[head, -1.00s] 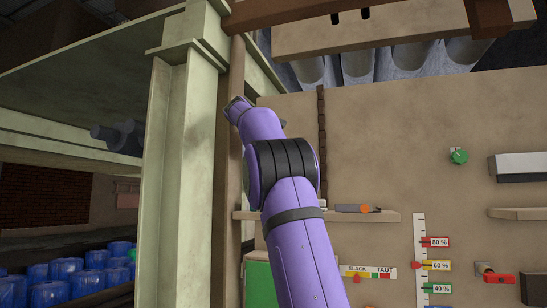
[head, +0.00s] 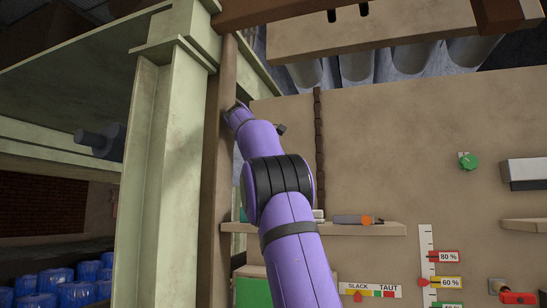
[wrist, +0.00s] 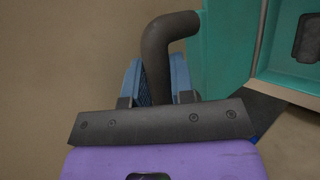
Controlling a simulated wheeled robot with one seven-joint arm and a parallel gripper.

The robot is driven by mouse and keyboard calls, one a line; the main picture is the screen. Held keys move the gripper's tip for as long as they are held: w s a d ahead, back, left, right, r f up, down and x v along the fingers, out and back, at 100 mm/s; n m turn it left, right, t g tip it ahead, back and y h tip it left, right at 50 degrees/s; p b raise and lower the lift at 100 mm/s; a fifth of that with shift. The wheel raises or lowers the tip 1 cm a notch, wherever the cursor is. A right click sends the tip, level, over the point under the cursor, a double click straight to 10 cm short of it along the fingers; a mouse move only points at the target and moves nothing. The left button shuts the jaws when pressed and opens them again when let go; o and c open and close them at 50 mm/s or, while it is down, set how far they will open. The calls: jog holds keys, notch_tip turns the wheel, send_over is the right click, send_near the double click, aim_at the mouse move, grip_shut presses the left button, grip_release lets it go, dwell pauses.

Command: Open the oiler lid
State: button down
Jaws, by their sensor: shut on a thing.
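In the wrist view, my gripper (wrist: 153,78) has its blue fingers on both sides of a dark bent handle (wrist: 166,38) and is shut on it. The handle runs up and bends right to a teal housing (wrist: 222,60), which I take for the oiler. An opening or recessed face with a dark rounded insert (wrist: 308,38) shows at the right edge. I cannot tell how far the lid is open. In the head view, my purple arm reaches up and hides the gripper. A small teal patch (head: 243,214) shows beside the arm at shelf height.
A pale green post (head: 160,170) stands left of the arm, with a brown upright (head: 218,180) close beside it. A shelf (head: 365,229) with an orange-marked tool (head: 366,220) juts out at right. A slack/taut gauge (head: 371,291) and percent scale (head: 426,260) are lower right.

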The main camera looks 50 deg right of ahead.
jog(key=c, duration=1.1)
grip_release()
jog(key=shift+r, duration=0.1)
jog(key=shift+r, duration=1.65)
jog(key=s+a, duration=0.3)
jog(key=s, duration=0.1)
jog(key=s+a+r, duration=0.1)
jog(key=s+a, duration=0.1)
jog(key=s, duration=0.3)
jog(key=s+a, duration=0.3)
jog(key=s, duration=0.1)
jog(key=shift+s+a+r, duration=0.25)
jog(key=shift+a, duration=0.05)
